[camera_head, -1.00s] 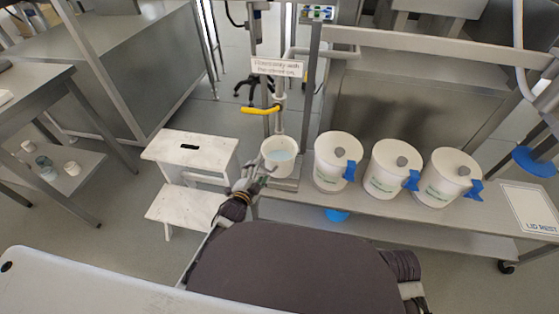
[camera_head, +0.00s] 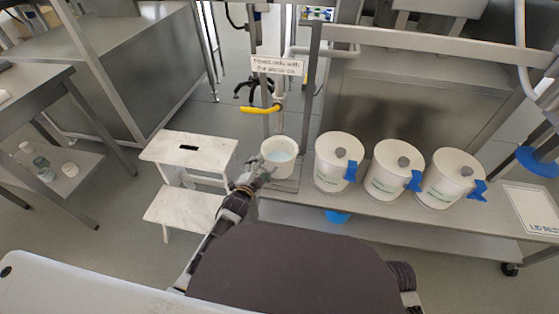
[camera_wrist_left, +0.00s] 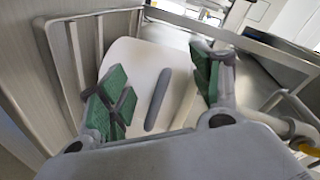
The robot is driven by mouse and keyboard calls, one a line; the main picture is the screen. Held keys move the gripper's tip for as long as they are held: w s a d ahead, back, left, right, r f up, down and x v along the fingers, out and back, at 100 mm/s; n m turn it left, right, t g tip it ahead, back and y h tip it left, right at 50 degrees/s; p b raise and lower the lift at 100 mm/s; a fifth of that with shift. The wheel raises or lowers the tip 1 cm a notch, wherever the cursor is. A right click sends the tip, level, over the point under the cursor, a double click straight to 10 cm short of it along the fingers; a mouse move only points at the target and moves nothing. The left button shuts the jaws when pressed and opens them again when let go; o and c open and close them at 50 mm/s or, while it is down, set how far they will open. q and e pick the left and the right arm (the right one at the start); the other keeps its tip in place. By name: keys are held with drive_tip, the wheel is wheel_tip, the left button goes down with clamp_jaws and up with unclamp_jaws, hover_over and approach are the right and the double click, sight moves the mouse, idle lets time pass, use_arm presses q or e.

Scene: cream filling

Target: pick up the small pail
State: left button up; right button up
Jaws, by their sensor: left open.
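The small pail (camera_head: 279,152) is white and open, with pale bluish contents. It stands upright at the left end of the low steel bench in the head view. My left gripper (camera_head: 257,174) is at its near left side, with the fingers close to its wall. I cannot tell whether they touch it. In the left wrist view my left gripper (camera_wrist_left: 160,92) is open, its green pads wide apart. My right gripper is not in view.
A white step stool (camera_head: 163,206) stands left of the pail. Three lidded white buckets (camera_head: 338,161) with blue clips stand to its right on the bench (camera_head: 300,208). A yellow lever (camera_head: 259,109) and a sign (camera_head: 277,65) are above and behind the pail.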

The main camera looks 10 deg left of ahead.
use_arm(q)
clamp_jaws()
idle(0.3)
drive_tip(key=shift+r, duration=0.15)
drive_tip(key=shift+r, duration=0.1)
